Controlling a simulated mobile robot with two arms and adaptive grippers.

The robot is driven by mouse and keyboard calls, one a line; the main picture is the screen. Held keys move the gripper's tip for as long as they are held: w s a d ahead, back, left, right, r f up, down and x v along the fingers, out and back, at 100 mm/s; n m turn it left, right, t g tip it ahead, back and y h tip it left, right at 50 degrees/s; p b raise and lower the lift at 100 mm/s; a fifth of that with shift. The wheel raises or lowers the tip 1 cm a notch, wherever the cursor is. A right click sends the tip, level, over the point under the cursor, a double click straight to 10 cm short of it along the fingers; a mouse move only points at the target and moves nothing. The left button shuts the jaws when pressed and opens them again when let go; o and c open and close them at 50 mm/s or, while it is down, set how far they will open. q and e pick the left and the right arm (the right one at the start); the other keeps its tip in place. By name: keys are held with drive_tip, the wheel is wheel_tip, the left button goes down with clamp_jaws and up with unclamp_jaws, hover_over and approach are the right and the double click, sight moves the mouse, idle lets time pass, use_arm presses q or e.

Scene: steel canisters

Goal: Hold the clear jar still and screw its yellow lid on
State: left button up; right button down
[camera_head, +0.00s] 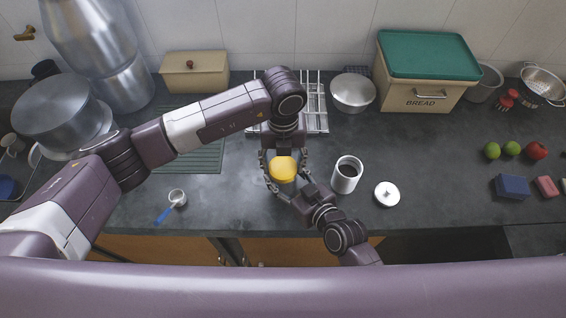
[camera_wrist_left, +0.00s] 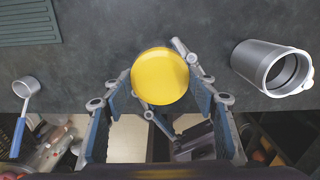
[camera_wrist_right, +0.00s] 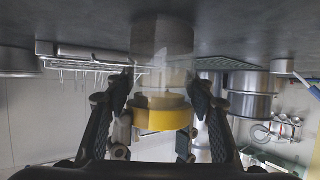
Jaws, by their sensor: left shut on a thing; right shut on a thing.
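The yellow lid (camera_head: 282,170) is at the middle of the counter's front part. It also shows from above in the left wrist view (camera_wrist_left: 160,76). My left gripper (camera_head: 284,160) is shut on the lid, with a finger on either side. The clear jar (camera_wrist_right: 162,50) shows in the right wrist view, which is upside down. It stands upright on the counter, with the lid (camera_wrist_right: 163,117) on its mouth end. My right gripper (camera_wrist_right: 162,85) is shut on the jar from the side. I cannot tell how far the threads engage.
A blue-handled scoop (camera_head: 172,206) lies to the left. The counter's front edge is near.

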use_arm(q)
drive_tip(key=o, duration=1.1)
drive_tip(key=shift+o, duration=0.2)
drive_tip(key=shift+r, duration=2.25)
drive_tip(key=o, duration=0.6)
